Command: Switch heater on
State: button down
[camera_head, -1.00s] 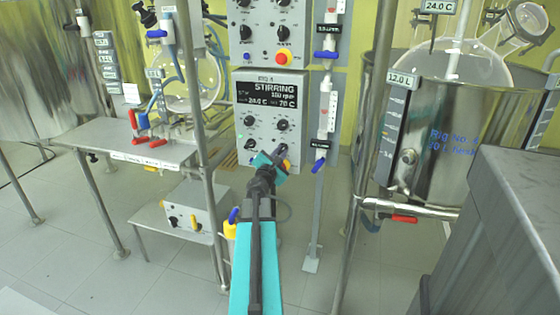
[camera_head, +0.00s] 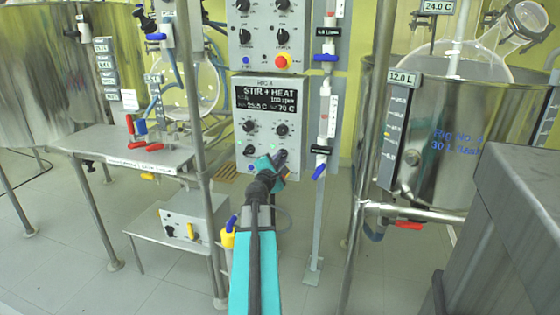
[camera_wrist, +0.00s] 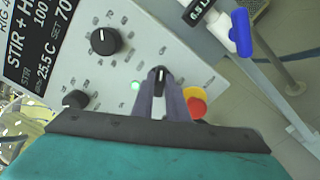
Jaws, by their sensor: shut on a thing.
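The grey control panel (camera_head: 285,109) of the rig stands ahead of me, with a black display (camera_head: 268,97) that reads "STIR + HEAT", 100 rpm, and about 25.5 C in the wrist view. It carries several black knobs, one of them (camera_wrist: 105,41) near the middle of the wrist view. A green light (camera_wrist: 135,86) glows beside my fingers. My gripper (camera_wrist: 160,82) is shut on a black knob (camera_wrist: 159,78) at the panel's lower right. In the head view my gripper (camera_head: 279,160) touches that corner and hides the knob.
A red and yellow stop button (camera_wrist: 196,104) is close to my fingers on the right. A post with blue-handled valves (camera_head: 318,172) stands just right of the panel. A steel vessel (camera_head: 455,165) is at the right, a bench (camera_head: 110,140) at the left.

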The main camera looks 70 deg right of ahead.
jog(key=c, duration=1.7)
grip_release()
jog(key=shift+c, duration=0.2)
jog(key=shift+a, duration=0.15)
jog(key=a+b, duration=0.2)
jog(key=a, duration=0.4)
jog(key=shift+s+b, duration=0.2)
jog(key=shift+b, duration=0.15)
jog(key=shift+a+f+b, duration=0.1)
jog(key=shift+b, duration=0.2)
